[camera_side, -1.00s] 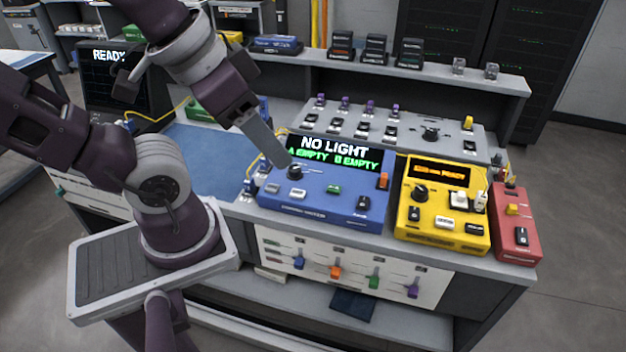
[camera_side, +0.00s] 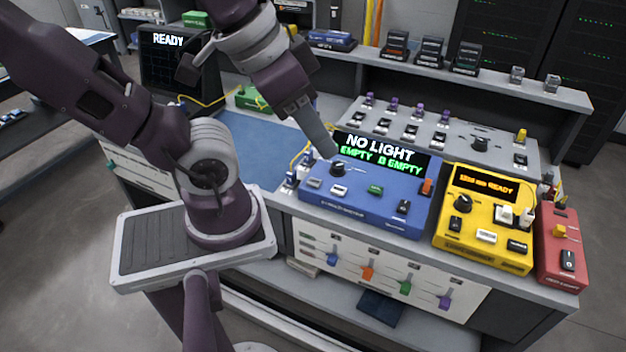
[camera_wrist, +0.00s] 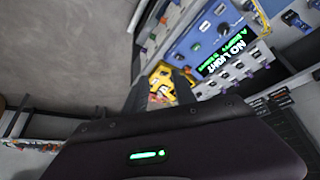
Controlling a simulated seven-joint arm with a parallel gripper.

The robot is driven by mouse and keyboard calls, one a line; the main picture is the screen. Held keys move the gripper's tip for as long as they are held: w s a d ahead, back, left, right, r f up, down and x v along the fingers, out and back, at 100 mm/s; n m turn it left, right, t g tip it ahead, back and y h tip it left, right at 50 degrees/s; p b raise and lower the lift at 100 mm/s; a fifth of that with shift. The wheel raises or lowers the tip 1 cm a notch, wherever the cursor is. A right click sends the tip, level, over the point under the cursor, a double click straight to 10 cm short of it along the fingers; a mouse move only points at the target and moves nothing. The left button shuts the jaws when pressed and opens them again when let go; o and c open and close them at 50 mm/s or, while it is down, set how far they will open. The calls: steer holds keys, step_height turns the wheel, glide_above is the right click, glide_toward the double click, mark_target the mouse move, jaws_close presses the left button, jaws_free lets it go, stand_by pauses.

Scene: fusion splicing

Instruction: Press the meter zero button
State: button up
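The blue meter (camera_side: 365,205) sits on the bench, and its screen reads NO LIGHT, A EMPTY, B EMPTY. Its face has a black knob (camera_side: 338,169), a grey button (camera_side: 314,183), a white button (camera_side: 339,190), a green button (camera_side: 375,189), a black switch (camera_side: 403,206) and an orange part (camera_side: 427,187). I cannot read which button is zero. My gripper (camera_side: 330,153) is near the knob at the meter's left; I cannot tell whether it touches. In the wrist view my gripper (camera_wrist: 160,78) has its fingers apart with nothing held, and the meter (camera_wrist: 205,35) lies beyond.
A yellow unit (camera_side: 483,235) stands right of the meter, with a red box (camera_side: 562,250) beyond it. A grey panel (camera_side: 445,138) with several switches lies behind. A blue mat (camera_side: 262,142) to the left is mostly clear. A slider panel (camera_side: 385,276) is on the bench front.

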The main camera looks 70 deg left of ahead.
jaws_close()
stand_by(1.4)
